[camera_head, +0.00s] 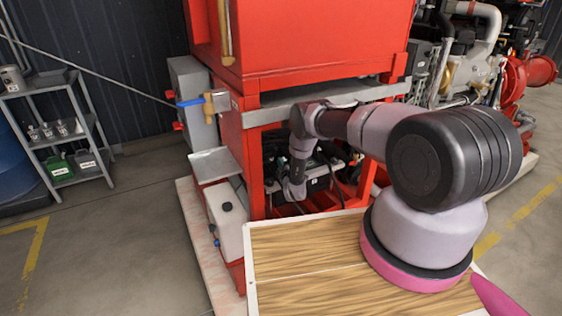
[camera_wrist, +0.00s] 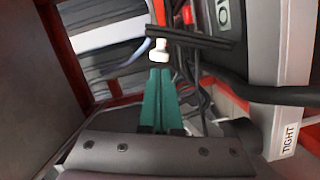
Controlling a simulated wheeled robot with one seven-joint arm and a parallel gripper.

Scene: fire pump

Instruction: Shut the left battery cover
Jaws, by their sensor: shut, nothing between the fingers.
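My gripper (camera_wrist: 160,72) has teal fingers that are shut together, with nothing between them. In the wrist view its tips are just below a small white capped part (camera_wrist: 158,50); I cannot tell whether they touch. A grey battery (camera_wrist: 255,45) with printed lettering fills the right side there. A black bar (camera_wrist: 195,38) runs from the white part toward it. I cannot clearly make out the left battery cover or whether it is open. In the head view, my arm reaches into the red frame beside the dark batteries (camera_head: 318,182), and the fingers are hidden.
The red frame's post (camera_head: 253,170) and grey crossbar (camera_head: 265,115) bound the opening. Black cables (camera_wrist: 270,95) run close right of my fingers. A white container (camera_head: 226,222) stands at the frame's left. A shelf (camera_head: 60,140) stands farther left, with clear floor between.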

